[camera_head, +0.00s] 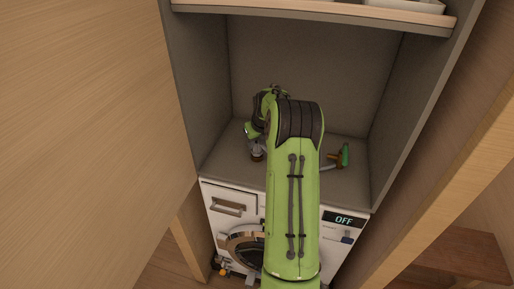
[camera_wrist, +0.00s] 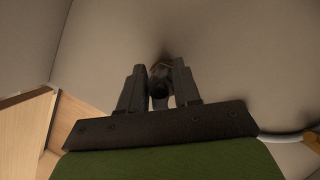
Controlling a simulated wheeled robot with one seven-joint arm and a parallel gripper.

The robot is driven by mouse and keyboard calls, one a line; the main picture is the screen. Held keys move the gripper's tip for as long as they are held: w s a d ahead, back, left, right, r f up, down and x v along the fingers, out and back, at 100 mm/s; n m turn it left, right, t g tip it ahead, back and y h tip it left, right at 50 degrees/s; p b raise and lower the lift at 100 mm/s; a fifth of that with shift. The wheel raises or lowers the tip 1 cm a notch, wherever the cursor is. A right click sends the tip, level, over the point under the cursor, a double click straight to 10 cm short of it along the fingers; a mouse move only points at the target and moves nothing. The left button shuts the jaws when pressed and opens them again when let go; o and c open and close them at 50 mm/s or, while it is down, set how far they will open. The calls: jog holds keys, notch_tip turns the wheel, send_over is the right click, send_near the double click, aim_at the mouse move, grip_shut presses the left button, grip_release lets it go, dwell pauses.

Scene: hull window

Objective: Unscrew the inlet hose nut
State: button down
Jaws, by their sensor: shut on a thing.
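In the wrist view the two black fingers of my gripper (camera_wrist: 157,72) are closed around a small dark round piece, which looks to be the inlet hose nut (camera_wrist: 160,84). It is in shadow, and its thread and the hose behind it cannot be made out. In the head view my green arm reaches over the washing machine (camera_head: 232,203) into the grey niche above it. The wrist hides most of the gripper there, and a small metal fitting (camera_head: 257,153) shows just below it.
A green-handled fitting (camera_head: 344,156) with a brass part stands at the right of the niche. A shelf edge (camera_head: 315,14) crosses above, and grey side walls (camera_head: 407,115) close in both sides. The machine's display (camera_head: 344,219) reads OFF. A wooden panel (camera_head: 85,130) fills the left.

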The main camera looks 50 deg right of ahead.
jog(key=shift+r+p, duration=0.5)
jog(key=shift+r, duration=0.15)
jog(key=shift+r+p, duration=3.55)
jog(key=shift+r, duration=0.95)
jog(key=shift+f, duration=0.1)
